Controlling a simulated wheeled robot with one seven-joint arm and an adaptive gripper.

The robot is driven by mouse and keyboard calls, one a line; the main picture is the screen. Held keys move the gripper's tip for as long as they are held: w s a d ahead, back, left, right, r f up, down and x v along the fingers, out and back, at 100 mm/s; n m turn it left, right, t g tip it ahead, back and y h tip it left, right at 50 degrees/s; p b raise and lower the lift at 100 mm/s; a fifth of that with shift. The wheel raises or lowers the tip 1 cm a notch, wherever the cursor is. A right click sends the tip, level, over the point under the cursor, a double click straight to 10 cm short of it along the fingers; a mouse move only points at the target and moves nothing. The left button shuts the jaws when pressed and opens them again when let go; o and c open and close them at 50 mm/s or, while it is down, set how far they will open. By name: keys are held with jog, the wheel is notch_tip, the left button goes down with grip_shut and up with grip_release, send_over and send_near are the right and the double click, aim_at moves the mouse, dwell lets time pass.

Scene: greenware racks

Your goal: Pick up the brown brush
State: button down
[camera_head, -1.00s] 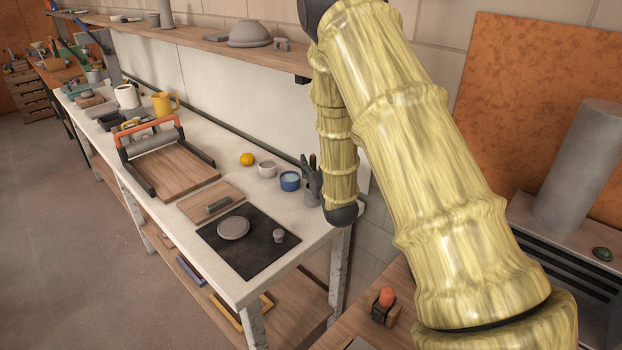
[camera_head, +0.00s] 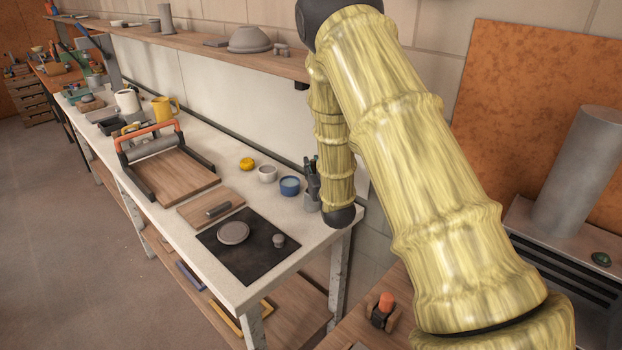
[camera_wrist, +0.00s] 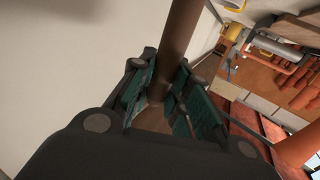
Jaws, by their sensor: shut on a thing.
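In the wrist view a brown brush (camera_wrist: 181,32) stands between the teal-padded fingers of my gripper (camera_wrist: 163,90). Its round brown handle runs up out of the top of the picture. The fingers are closed on it from both sides. The brush's other end is hidden by the fingers and the gripper's dark body. In the head view, my arm largely blocks the area around the gripper, and I cannot make out the brush there.
A dark mat (camera_head: 257,263) lies in front. A wall shelf (camera_head: 200,41) runs above the table.

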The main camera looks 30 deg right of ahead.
jog(key=shift+r, duration=0.15)
notch_tip(320, 180, up, 10)
jog(key=shift+f+b, duration=0.25)
jog(key=shift+b, duration=0.8)
jog(key=shift+r, duration=0.1)
jog(key=shift+w, duration=0.15)
dwell(0.9)
